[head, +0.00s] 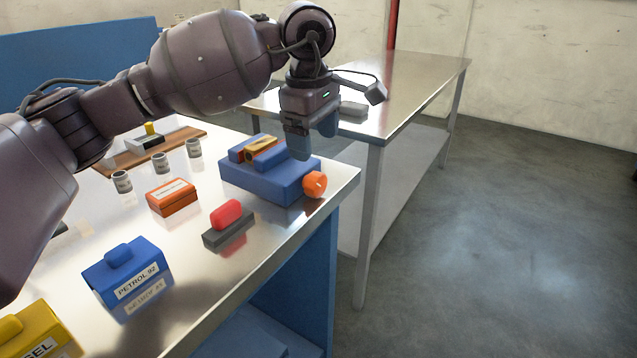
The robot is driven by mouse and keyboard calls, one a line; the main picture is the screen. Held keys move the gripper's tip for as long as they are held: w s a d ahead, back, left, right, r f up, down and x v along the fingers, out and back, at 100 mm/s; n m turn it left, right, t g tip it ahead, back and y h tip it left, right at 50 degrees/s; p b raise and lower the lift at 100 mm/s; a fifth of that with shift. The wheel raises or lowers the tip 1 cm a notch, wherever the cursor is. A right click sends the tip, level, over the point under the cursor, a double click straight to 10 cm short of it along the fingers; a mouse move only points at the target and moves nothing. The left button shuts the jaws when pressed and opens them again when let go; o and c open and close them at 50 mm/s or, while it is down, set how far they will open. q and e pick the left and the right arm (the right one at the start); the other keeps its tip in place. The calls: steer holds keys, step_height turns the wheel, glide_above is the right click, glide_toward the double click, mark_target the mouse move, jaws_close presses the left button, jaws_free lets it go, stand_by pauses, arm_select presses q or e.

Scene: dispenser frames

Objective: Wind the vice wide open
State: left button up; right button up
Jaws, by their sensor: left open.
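The vice is a blue block (268,180) near the far right corner of the metal-topped bench, with two raised blue jaws on top. A yellow-brown piece (261,146) lies at the jaws, and some orange shows there too; I cannot tell how tightly it is held. An orange round knob (314,184) sticks out of the vice's right end. My left gripper (313,143) points down above the right part of the vice, over and behind the knob. It is open, with nothing seen between its fingers, and appears apart from the knob. My right gripper is not in view.
On the bench (175,250) stand a red piece on a dark block (229,227), an orange box (171,197), a blue petrol box (122,272), a yellow box (38,335) and several small grey cans (159,163). A second metal table (425,75) stands behind. The floor right is clear.

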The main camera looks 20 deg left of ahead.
mark_target(317, 175)
arm_select(q)
steer(key=f+b, duration=0.1)
steer(key=f, duration=0.5)
steer(key=w+f+b, duration=0.1)
steer(key=f, duration=0.2)
steer(key=shift+f+b, duration=0.3)
steer(key=shift+d, duration=0.1)
steer(key=shift+r, duration=0.1)
